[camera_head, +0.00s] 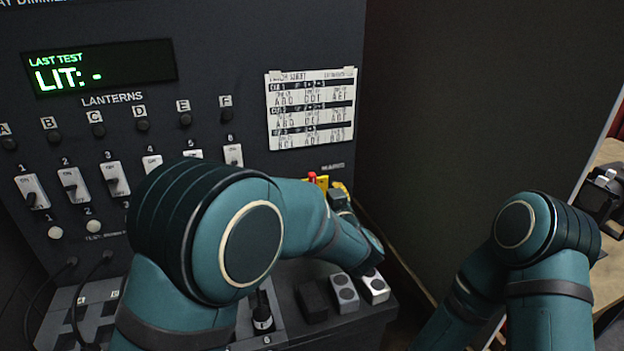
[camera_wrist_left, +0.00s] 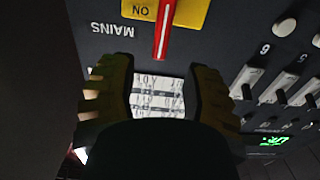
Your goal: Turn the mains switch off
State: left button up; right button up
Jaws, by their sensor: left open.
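The mains switch has a red lever (camera_wrist_left: 164,30) on a yellow plate (camera_wrist_left: 135,9). It shows upside down in the left wrist view, with the word ON beside the lever and the label MAINS next to the plate. The lever points past the ON edge of the plate. My left gripper (camera_wrist_left: 160,68) is open, its fingers on either side of the lever tip's line, with nothing held. In the head view the red lever (camera_head: 312,178) shows behind my left arm, which hides most of the switch. My right gripper (camera_head: 603,190) is at the right edge, its fingers unclear.
The panel carries a row of numbered lantern switches (camera_head: 115,180), a paper sheet (camera_head: 312,108) and a display (camera_head: 100,68) reading "LIT: -". A wooden surface (camera_head: 600,270) is at far right.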

aim_at(313, 180)
pick_arm(q)
jog(key=x, duration=0.6)
jog(key=shift+w, duration=0.4)
jog(key=shift+c, duration=0.4)
grip_shut()
jog(key=shift+a, duration=0.1)
